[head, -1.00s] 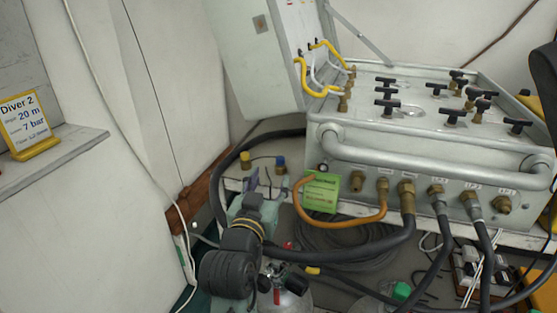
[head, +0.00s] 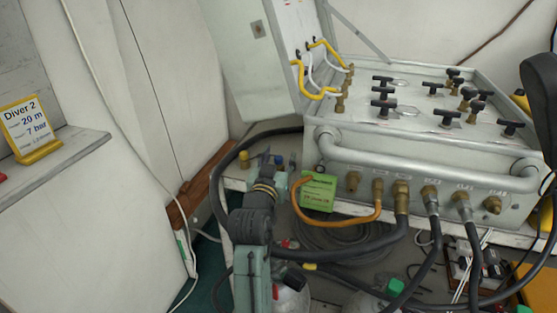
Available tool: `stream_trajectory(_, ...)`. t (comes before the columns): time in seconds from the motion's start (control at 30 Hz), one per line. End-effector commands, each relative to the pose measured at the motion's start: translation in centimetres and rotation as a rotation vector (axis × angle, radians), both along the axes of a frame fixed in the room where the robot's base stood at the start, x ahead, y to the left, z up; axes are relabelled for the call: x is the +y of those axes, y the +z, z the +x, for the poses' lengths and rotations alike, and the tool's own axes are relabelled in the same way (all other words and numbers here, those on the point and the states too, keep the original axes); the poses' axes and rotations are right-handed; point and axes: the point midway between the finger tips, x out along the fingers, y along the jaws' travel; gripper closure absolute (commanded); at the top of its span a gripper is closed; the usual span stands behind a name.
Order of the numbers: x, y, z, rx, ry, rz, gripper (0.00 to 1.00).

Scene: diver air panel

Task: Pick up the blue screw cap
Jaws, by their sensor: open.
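The blue screw cap (head: 279,159) stands on the shelf left of the air panel and is small and partly hidden by my gripper. My gripper (head: 270,163) is open, at the end of my grey-green arm, and its dark fingers reach up to the cap. I cannot tell whether the cap is between the fingers or just beyond them, or whether they touch it. A similar yellow cap (head: 244,157) stands to the left of my gripper.
The air panel (head: 420,165), with black knobs and a front rail, stands to the right. A green tag (head: 318,192) and an orange hose (head: 350,219) are close by on the right. A thick black hose curves behind the caps. Cylinders stand below.

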Motion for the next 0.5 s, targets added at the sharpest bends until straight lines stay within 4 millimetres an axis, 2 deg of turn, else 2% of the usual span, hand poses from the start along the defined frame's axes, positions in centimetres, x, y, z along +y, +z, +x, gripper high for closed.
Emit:
stream_trajectory(0.1, 0.01, -0.03, -0.03, 0.000, 0.000, 0.000, 0.53)
stream_trajectory(0.5, 0.02, -0.03, -0.05, 0.001, 0.000, 0.000, 0.79)
